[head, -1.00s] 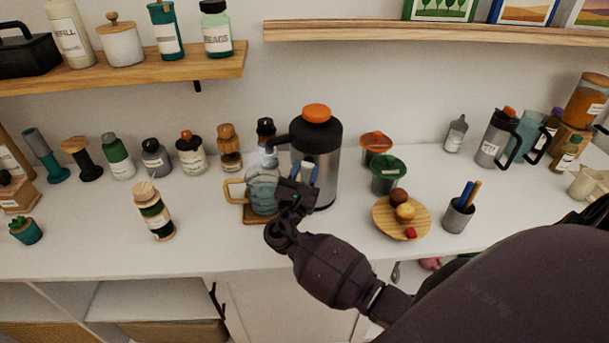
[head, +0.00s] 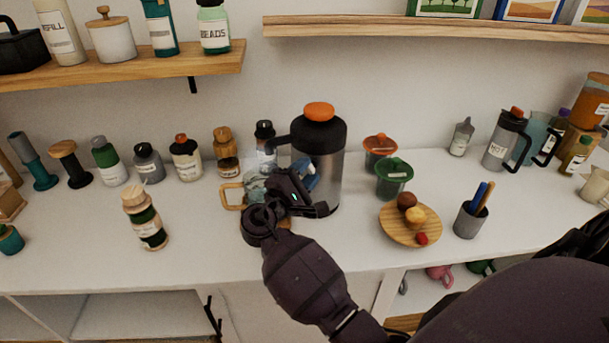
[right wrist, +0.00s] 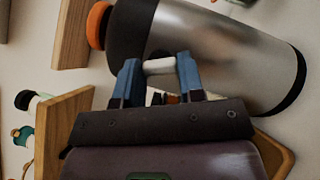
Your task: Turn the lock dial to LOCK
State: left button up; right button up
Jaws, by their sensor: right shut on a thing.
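A steel dispenser flask (head: 325,170) with a black top and an orange cap (head: 319,111) stands upright on the counter. In the right wrist view the flask (right wrist: 225,50) lies sideways across the picture. My right gripper (head: 303,178) is at the flask's front left side. Its blue fingers (right wrist: 160,68) are shut on a short pale bar, which looks like the grip of the lock dial (right wrist: 159,66), against the flask. Any dial marking is hidden or too small to read. My left gripper is not in view.
A glass mug (head: 255,184) with a wooden handle is close behind my right gripper, partly hidden. Green (head: 393,178) and red-lidded (head: 379,150) tubs and a wooden plate (head: 395,230) of food stand right of the flask. A striped jar (head: 148,220) stands front left.

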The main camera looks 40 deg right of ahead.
jog(key=m+y, duration=0.1)
jog(key=m, duration=0.1)
jog(key=m+g, duration=0.1)
jog(key=m, duration=0.2)
jog(key=shift+r+y, duration=0.1)
jog(key=shift+y, duration=0.3)
jog(key=shift+m, duration=0.3)
jog(key=o, duration=0.9)
jog(key=shift+o, duration=0.2)
jog(key=shift+a, duration=0.15)
